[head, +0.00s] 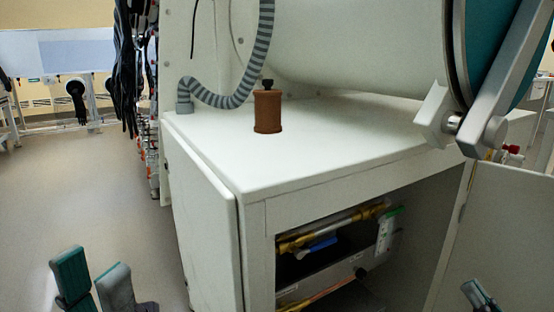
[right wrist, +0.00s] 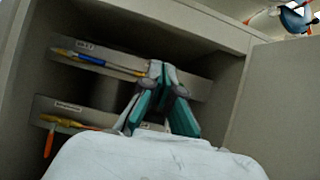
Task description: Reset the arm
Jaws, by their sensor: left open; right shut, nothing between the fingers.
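My left gripper (head: 92,278) shows at the lower left of the head view, its two teal and grey fingers apart with nothing between them. It is over the floor, left of the white cabinet (head: 250,150). My right gripper (head: 478,295) shows only in part at the lower right edge of the head view. In the right wrist view the right gripper (right wrist: 160,72) has its fingertips together and holds nothing. It points toward the open cabinet, in front of its shelves.
A brown bottle (head: 268,110) with a black cap stands on the cabinet top near a grey ribbed hose (head: 240,90). The cabinet's left door (head: 203,225) and right door (head: 505,225) stand open. Valves and pipes (head: 325,235) are inside. Open floor (head: 70,190) lies left.

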